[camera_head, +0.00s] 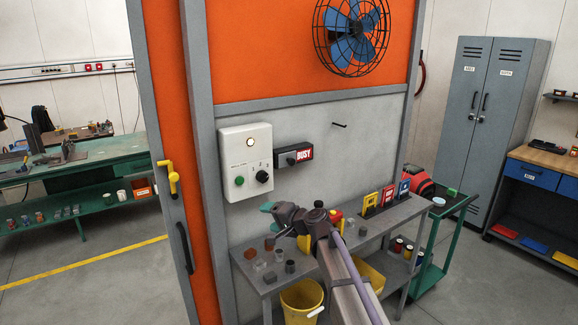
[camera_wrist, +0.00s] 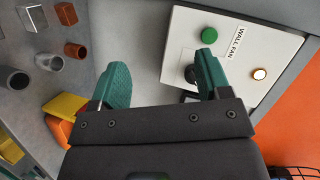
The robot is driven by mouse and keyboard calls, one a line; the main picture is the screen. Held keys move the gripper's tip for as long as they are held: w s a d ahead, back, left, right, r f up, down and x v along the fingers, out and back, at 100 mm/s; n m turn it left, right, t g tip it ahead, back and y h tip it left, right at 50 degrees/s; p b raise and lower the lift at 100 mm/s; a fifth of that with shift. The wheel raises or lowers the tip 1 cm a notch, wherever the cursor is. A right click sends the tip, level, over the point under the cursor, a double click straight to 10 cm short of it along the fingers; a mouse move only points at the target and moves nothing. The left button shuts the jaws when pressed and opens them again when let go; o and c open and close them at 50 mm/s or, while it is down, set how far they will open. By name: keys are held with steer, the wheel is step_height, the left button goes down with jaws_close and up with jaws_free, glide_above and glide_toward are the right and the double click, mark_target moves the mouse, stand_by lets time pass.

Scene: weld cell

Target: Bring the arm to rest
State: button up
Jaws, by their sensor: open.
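My gripper (camera_head: 266,207) is in front of the grey panel, above the left part of the grey shelf table and below the white control box. In the wrist view my gripper (camera_wrist: 160,75) shows two green fingers spread apart with nothing between them. The white control box (camera_head: 236,150) has a green button, a black knob and a lit lamp. The box also shows in the wrist view (camera_wrist: 262,50), labelled "WALL FAN", with the right finger overlapping its knob.
The grey table (camera_head: 336,236) holds small blocks and cups, with yellow, red and blue cards at its right. A "BUSY" sign (camera_head: 299,155) and a fan (camera_head: 351,33) are on the panel. A yellow bucket (camera_head: 301,302) stands below. A green cart (camera_head: 436,235) is at right.

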steer(key=s+d+f+n+g+h, duration=0.2)
steer(key=s+d+f+g, duration=0.15)
steer(key=s, duration=0.35)
steer(key=s+d+f+n+g+h, duration=0.2)
steer(key=s+d+f, duration=0.25)
steer(key=s, duration=0.35)
steer(key=s+d+f+g+h+b, duration=0.1)
steer(key=s+d+f+h, duration=0.2)
steer(key=s+d, duration=0.5)
steer(key=s+d+f+g+h, duration=0.2)
steer(key=s+d+h, duration=0.3)
steer(key=s+d, duration=0.3)
steer(key=shift+s+f+b, duration=0.4)
steer(key=shift+s+f, duration=0.3)
steer(key=shift+s, duration=0.05)
